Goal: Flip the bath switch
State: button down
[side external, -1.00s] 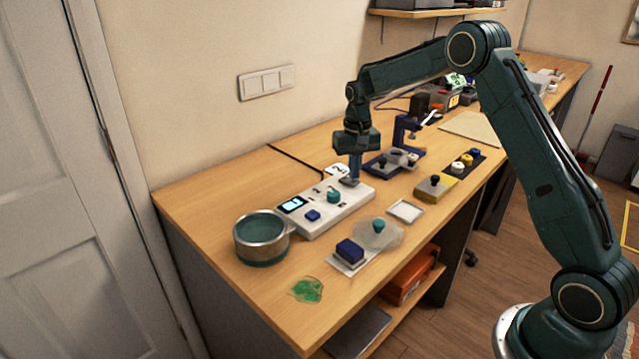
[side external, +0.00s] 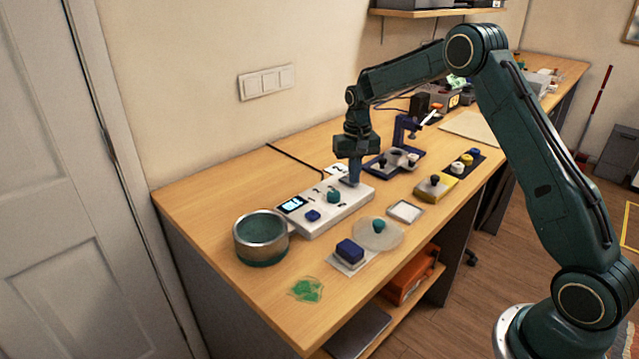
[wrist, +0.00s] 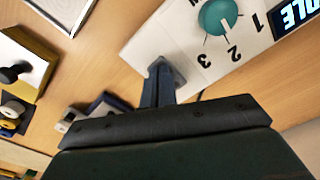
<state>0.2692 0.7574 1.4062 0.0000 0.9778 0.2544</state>
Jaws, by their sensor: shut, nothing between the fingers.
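The white control box (side external: 330,208) lies on the bench with a lit display (side external: 293,204), a blue button (side external: 313,216) and a teal knob (side external: 333,195). In the wrist view the knob (wrist: 217,16) sits beside the numbers 1, 2 and 3. A grey switch plate (wrist: 179,77) at the box's other end is mostly hidden by my fingers. My gripper (side external: 354,183) is shut and empty, pointing down at that end. In the wrist view its fingers (wrist: 160,70) overlap the plate; whether they touch the switch, and the lever's position, I cannot tell.
A round metal pot (side external: 261,254) stands left of the box. In front are a blue block (side external: 349,250), a clear disc with a teal knob (side external: 378,228) and a small pale tray (side external: 405,211). A blue stand (side external: 402,132) is close behind my gripper.

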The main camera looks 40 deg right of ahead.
jog(key=shift+f, duration=0.2)
jog(key=shift+r, duration=3.6)
